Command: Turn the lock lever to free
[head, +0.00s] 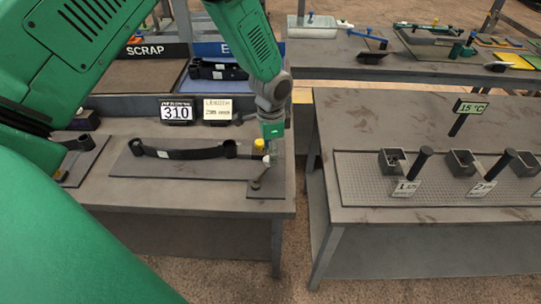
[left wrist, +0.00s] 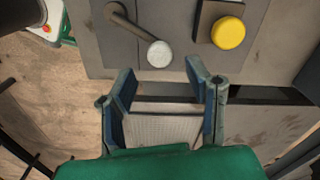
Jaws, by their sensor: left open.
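The lock lever is a dark, bent metal arm with a pale round knob. It shows in the left wrist view (left wrist: 128,30), mounted on a grey plate, with its knob just beyond my fingertips. In the head view the lever (head: 259,180) stands on a small plate at the table's right end. My left gripper (head: 271,153) points down over that plate and partly hides the lever. In the left wrist view its two fingers (left wrist: 167,82) are apart with nothing between them. The knob looks apart from both fingers. My right gripper is not in view.
A yellow button (left wrist: 228,33) sits beside the lever. A dark leaf spring (head: 185,152) lies on a plate to the left, below a display reading 310 (head: 177,110). A gap separates this table from the right table (head: 350,110), which holds small black bins.

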